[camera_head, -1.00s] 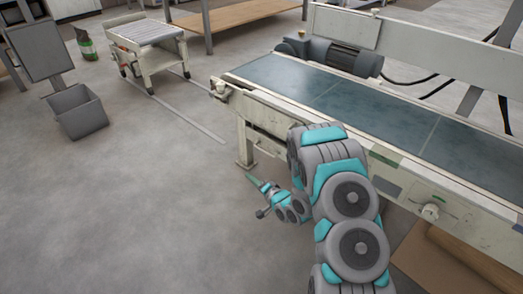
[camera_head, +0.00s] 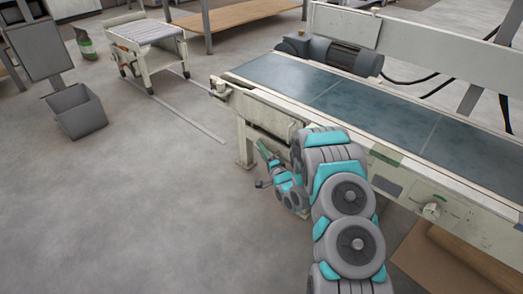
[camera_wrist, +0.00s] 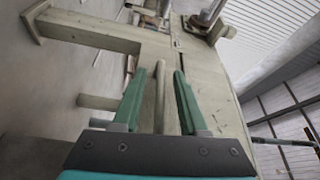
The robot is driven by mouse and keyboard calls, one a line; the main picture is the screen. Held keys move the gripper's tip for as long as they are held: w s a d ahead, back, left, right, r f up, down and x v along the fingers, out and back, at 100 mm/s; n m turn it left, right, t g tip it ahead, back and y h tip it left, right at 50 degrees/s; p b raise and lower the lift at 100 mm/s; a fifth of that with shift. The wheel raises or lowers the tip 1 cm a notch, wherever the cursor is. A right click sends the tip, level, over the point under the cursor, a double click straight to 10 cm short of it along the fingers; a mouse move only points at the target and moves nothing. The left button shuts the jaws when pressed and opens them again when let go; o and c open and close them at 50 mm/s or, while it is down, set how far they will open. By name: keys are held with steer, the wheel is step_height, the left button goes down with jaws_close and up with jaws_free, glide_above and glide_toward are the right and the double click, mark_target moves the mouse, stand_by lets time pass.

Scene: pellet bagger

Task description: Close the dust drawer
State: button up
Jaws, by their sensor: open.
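The dust drawer is in the side of the pale conveyor frame (camera_head: 242,103), below the belt at its left end. In the head view my gripper (camera_head: 262,148) and arm cover most of it. In the wrist view a pale bar, which looks like the drawer's handle (camera_wrist: 160,95), stands between my two green fingers. My gripper (camera_wrist: 158,88) is open, with one finger on each side of the bar and a visible gap to both. How far the drawer stands out cannot be told.
A conveyor leg (camera_head: 243,145) stands just left of my gripper. The floor (camera_head: 150,220) to the left is clear. A grey bin (camera_head: 77,112) and a small roller table (camera_head: 148,50) stand farther off. A brown board (camera_head: 450,262) lies under the conveyor at right.

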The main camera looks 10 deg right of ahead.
steer(key=shift+w, duration=0.2)
jaws_close()
stand_by(1.4)
